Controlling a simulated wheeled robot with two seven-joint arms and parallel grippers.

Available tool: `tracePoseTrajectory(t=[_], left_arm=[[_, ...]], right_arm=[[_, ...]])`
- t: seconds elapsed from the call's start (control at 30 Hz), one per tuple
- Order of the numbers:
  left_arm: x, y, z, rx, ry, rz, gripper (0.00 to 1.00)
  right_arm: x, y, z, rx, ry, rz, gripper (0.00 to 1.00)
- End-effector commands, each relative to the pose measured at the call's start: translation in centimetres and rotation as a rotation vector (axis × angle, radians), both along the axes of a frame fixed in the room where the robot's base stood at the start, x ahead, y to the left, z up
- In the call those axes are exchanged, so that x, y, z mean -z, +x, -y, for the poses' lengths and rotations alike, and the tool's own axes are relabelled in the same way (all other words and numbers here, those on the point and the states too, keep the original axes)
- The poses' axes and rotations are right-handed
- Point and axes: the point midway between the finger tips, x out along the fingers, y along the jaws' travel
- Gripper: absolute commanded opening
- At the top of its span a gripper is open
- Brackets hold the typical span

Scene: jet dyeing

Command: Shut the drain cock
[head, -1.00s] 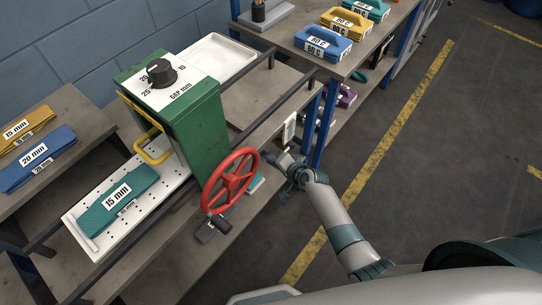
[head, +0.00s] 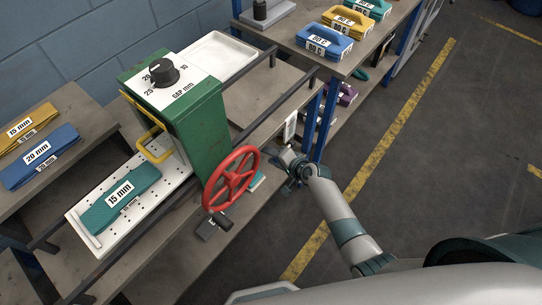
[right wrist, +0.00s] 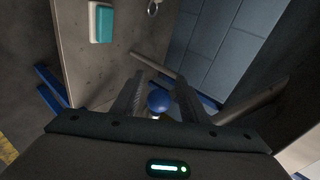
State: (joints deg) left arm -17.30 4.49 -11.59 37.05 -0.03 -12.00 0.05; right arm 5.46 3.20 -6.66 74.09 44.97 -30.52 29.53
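A round blue knob (right wrist: 159,101) shows in the right wrist view between my right gripper's two dark fingers (right wrist: 158,98). It may be the drain cock's handle; the rest of the cock is hidden. The fingers are spread on either side of the knob, with a small gap visible. In the head view my right gripper (head: 281,161) is low beside the rack, just right of the red handwheel (head: 231,178). The knob is not visible there. My left gripper is not in view.
The green machine (head: 190,120) with a black dial stands left of the wheel. A perforated white tray (head: 92,240) holds a teal 15 mm piece (head: 120,200). A blue-legged shelf (head: 316,130) is close to my right arm. Open floor lies to the right.

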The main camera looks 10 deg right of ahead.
Motion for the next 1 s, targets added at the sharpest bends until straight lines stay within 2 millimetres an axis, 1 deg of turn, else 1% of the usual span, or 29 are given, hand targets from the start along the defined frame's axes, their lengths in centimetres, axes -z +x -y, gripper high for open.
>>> tracePoseTrajectory(t=[0.17, 0.37, 0.6, 0.87, 1.0], left_arm=[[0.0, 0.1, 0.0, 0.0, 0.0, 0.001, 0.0], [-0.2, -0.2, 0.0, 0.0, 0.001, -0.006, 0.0], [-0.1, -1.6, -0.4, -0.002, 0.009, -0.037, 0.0], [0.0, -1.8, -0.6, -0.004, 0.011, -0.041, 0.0], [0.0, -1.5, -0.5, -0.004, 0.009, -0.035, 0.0]], right_arm=[[-0.1, -0.2, 0.1, 0.0, 0.0, 0.0, 0.4], [-0.8, -1.1, 0.6, 0.001, 0.0, 0.001, 0.4], [-2.5, -3.6, 2.0, -0.001, -0.001, 0.0, 0.4], [-5.0, -7.0, 3.9, 0.0, -0.002, 0.0, 0.4], [-6.3, -8.9, 4.9, -0.001, -0.002, 0.0, 0.4]])
